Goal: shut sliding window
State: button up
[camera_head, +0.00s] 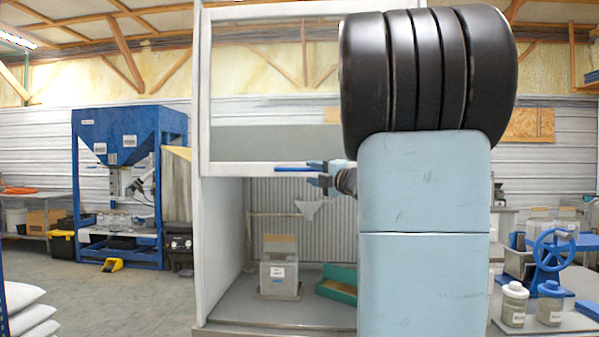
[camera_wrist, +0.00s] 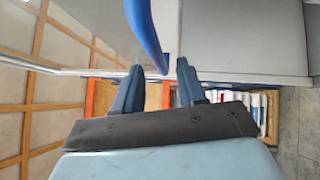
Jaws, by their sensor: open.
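The sliding window (camera_head: 262,142) is a glazed pane in a pale frame, raised in the upper part of a tall white cabinet. The cabinet front is open below it. A blue bar handle (camera_head: 292,168) runs along the pane's lower edge, and its curved end also shows in the wrist view (camera_wrist: 145,35). My gripper (camera_head: 313,174) is open at the right end of this handle. In the wrist view my fingertips (camera_wrist: 159,75) stand on either side of the handle's end, with gaps visible. Whether a finger touches it I cannot tell. My arm hides the cabinet's right side.
Inside the cabinet a grey box (camera_head: 280,277) and a green tray (camera_head: 337,290) stand on the floor panel. A blue hopper stand (camera_head: 117,135) is at the left. A blue handwheel (camera_head: 553,250) and lidded jars (camera_head: 514,305) are at the right. White sacks (camera_head: 25,310) lie front left.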

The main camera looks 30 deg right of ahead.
aim_at(306, 171)
jog(key=shift+x, duration=2.55)
grip_shut()
